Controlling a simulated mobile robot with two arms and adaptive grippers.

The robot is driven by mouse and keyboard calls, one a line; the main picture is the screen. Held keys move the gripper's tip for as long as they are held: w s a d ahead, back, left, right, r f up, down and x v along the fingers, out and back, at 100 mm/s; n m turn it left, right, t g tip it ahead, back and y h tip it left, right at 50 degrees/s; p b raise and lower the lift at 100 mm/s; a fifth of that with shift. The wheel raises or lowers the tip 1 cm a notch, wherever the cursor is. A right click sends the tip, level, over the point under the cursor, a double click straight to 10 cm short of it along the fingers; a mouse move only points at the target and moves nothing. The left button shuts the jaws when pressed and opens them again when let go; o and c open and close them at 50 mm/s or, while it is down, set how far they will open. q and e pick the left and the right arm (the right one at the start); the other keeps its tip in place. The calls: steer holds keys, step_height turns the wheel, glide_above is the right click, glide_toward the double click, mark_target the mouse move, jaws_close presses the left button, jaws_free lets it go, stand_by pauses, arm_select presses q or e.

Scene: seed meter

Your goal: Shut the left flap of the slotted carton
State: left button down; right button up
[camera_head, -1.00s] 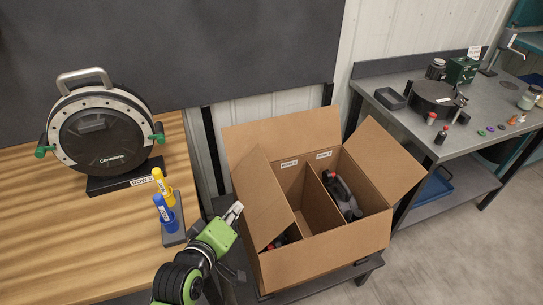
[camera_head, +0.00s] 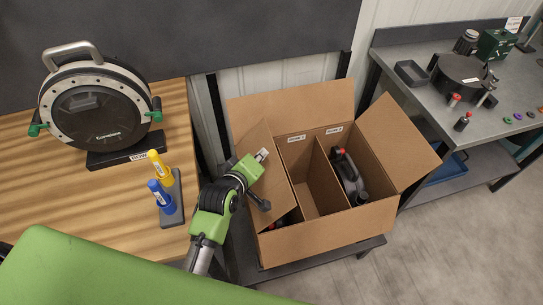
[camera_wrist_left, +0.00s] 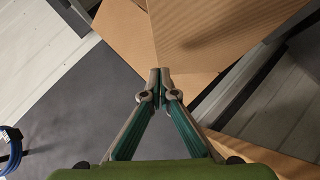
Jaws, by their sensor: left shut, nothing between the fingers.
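The open-topped cardboard carton (camera_head: 330,240) stands on a low dark stand in the head view. Its left flap (camera_head: 280,184) leans inward over the left compartment and partly covers it. The far flap (camera_head: 300,105) and right flap (camera_head: 398,140) stand open. My left gripper (camera_head: 262,154) is shut and empty, in front of the left flap; whether it touches is unclear. In the left wrist view its closed fingertips (camera_wrist_left: 160,74) overlap the cardboard (camera_wrist_left: 205,38). My right gripper is not in view.
A divider (camera_head: 328,175) splits the carton. A dark jug (camera_head: 348,178) lies in the right compartment. A wooden table (camera_head: 100,210) with yellow and blue markers is at left. A grey workbench (camera_head: 425,110) stands at right. Floor is clear at front right.

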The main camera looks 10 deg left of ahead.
mark_target(275, 153)
arm_select(q)
steer(key=shift+w+d+f, duration=0.45)
steer(key=shift+d+f, duration=0.25)
steer(key=shift+w+d+f, duration=0.45)
steer(key=shift+d+f, duration=0.2)
steer(key=shift+f, duration=0.05)
steer(key=shift+a+p, duration=0.1)
steer(key=shift+p, duration=0.2)
